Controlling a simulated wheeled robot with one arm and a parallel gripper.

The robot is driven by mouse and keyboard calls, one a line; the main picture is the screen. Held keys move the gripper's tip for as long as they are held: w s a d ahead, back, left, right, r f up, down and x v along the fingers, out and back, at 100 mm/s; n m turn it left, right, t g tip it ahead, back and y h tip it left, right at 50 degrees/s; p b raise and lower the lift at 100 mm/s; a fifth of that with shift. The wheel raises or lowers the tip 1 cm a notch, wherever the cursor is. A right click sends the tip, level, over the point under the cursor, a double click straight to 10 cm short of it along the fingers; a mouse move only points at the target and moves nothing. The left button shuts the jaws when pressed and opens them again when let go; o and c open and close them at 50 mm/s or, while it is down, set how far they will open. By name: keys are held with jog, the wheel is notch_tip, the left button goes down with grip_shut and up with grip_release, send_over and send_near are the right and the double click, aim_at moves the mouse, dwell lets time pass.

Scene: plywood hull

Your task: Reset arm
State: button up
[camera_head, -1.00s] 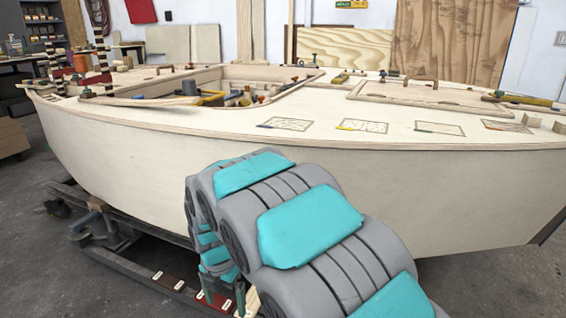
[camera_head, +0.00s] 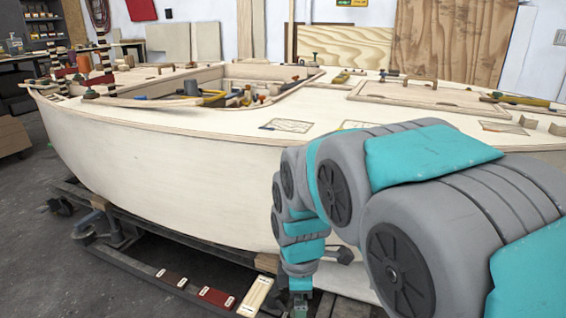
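My arm (camera_head: 425,160), grey with turquoise pads, comes in from the lower right and stands in front of the hull's side. Its forearm hangs down, and my gripper (camera_head: 299,303) is at the bottom edge, pointing down and partly cut off. Its fingers are too small and dark to tell whether they are open or shut. I see nothing clearly held in it. It is just right of a pale wooden block (camera_head: 256,296) on the low ledge.
The plywood hull (camera_head: 160,165) fills the middle, with tools and sketched sheets on its deck. A dark cradle (camera_head: 120,245) supports it. Dark red blocks (camera_head: 216,297) lie along a low rail left of my gripper. Open grey floor (camera_head: 50,285) is at lower left.

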jog(key=s+d+r+m+p, duration=0.1)
jog(key=s+d+r+m, duration=0.1)
jog(key=s+d+m, duration=0.4)
jog(key=s+d+r+m+g+p, duration=0.1)
jog(key=s+d+m, duration=0.4)
jog(key=s+m, duration=0.6)
jog(key=shift+s+d+r+m, duration=0.4)
jog(key=shift+s+r, duration=0.15)
jog(key=shift+s, duration=0.5)
jog(key=shift+o, duration=0.2)
